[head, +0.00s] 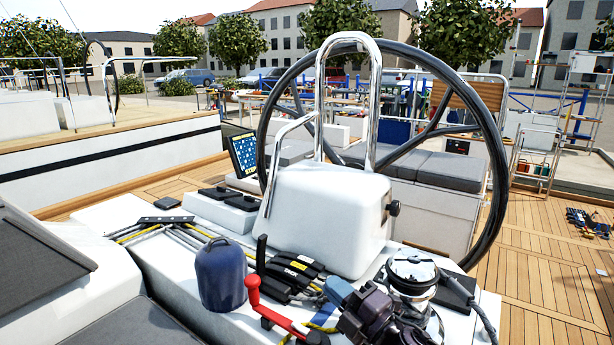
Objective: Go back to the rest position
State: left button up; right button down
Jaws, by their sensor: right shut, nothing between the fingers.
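My right gripper (343,295) is at the bottom of the head view, right of centre. It is shut with nothing between its fingers. It shows in front of the chrome winch (412,275) and to the right of a red-handled lever (268,305). I cannot tell whether it touches either of them. My left gripper is not in view.
A white steering pedestal (325,215) with a large dark wheel (497,170) stands behind the gripper. A dark blue rounded object (221,275), black rope clutches (290,272) and yellow lines crowd the white console.

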jog(key=s+d+f+m+h, duration=0.4)
jog(key=d+f+m+h, duration=0.1)
jog(key=d+f+m, duration=0.3)
jog(key=s+d+f+m+h, duration=0.4)
jog(key=d+f+m+h, duration=0.3)
jog(key=m, duration=0.4)
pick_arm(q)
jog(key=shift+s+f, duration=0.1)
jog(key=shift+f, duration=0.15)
pick_arm(e)
jog(key=s+d+f+m+g+h, duration=0.1)
jog(key=s+d+f+m+g, duration=0.1)
jog(key=s+f, duration=0.5)
jog(key=s+d+f+m+g+h, duration=0.1)
jog(key=s+d+f, duration=0.4)
jog(key=s, duration=0.8)
notch_tip(320, 180, down, 2)
jog(key=shift+s+m+g, duration=0.15)
jog(key=shift+m+g, duration=0.35)
jog(key=shift+m, duration=0.6)
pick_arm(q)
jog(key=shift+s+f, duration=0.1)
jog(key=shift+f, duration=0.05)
